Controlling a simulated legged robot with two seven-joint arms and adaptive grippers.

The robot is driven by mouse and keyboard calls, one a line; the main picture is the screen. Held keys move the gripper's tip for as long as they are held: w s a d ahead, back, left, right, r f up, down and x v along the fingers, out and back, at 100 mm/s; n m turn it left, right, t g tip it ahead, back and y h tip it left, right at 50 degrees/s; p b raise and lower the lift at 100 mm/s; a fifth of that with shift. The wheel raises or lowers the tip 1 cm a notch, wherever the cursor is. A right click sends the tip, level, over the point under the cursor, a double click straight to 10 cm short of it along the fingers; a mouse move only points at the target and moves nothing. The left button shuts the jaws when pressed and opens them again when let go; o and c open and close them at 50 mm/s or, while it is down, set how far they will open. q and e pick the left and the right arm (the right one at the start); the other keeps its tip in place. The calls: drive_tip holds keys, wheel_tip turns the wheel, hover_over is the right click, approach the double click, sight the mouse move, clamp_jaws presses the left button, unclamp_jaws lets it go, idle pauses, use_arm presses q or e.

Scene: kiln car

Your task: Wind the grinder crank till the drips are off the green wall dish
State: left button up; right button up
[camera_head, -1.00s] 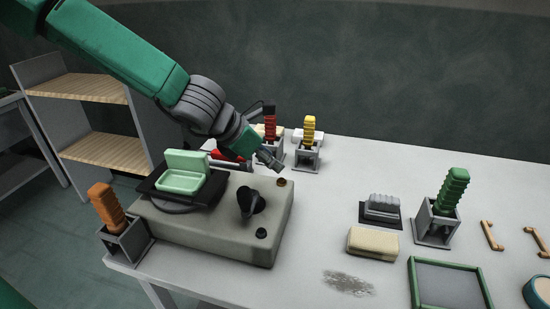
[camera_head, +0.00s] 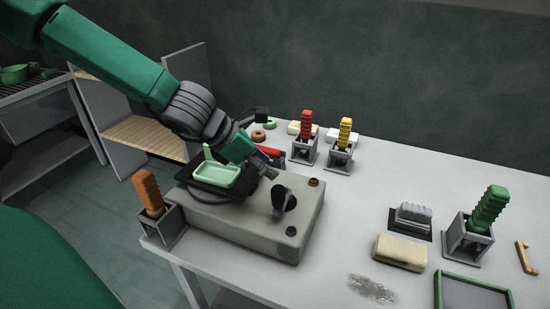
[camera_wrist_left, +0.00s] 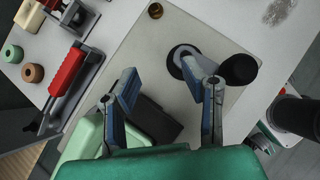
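The pale green wall dish (camera_head: 226,175) sits on a dark square plate on the grinder's turntable, its upright back partly hidden by my left arm. The grinder (camera_head: 240,220) is a beige box on the table. Its black crank (camera_head: 283,201) stands on the top near the right side and its knob shows in the left wrist view (camera_wrist_left: 238,70). My left gripper (camera_head: 268,170) is above the box, between dish and crank. In the left wrist view its fingers (camera_wrist_left: 168,88) are apart with nothing between them. Drips cannot be made out. My right gripper is not in view.
An orange-handled tool (camera_head: 148,190) stands in a holder at the grinder's left corner. Red (camera_head: 307,122) and yellow (camera_head: 344,132) handled tools stand behind. A beige block (camera_head: 400,252), a brush (camera_head: 412,217) and a green-handled tool (camera_head: 489,208) are to the right.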

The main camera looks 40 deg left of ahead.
sight(283, 189)
use_arm(q)
drive_tip(key=shift+s+a+f, duration=0.1)
drive_tip(key=shift+s+a, duration=0.05)
drive_tip(key=shift+s, duration=0.3)
drive_tip(key=shift+s+a+f, duration=0.1)
drive_tip(key=shift+s+a, duration=0.05)
drive_tip(key=shift+s, duration=0.3)
drive_tip(key=shift+s+d+f+b, duration=0.1)
drive_tip(key=shift+s+b, duration=0.2)
drive_tip(key=shift+s+d, duration=0.25)
drive_tip(key=d+b, duration=0.1)
drive_tip(key=d, duration=0.1)
drive_tip(key=s+d+b, duration=0.1)
drive_tip(key=d+b, duration=0.1)
drive_tip(key=d, duration=0.1)
drive_tip(key=shift+s, duration=0.1)
drive_tip(key=shift+w+d+b, duration=0.25)
drive_tip(key=shift+d+b, duration=0.35)
drive_tip(key=shift+d, duration=0.25)
drive_tip(key=shift+r, duration=0.2)
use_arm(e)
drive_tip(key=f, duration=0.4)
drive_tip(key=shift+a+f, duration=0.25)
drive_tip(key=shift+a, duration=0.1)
use_arm(q)
drive_tip(key=shift+d, duration=0.25)
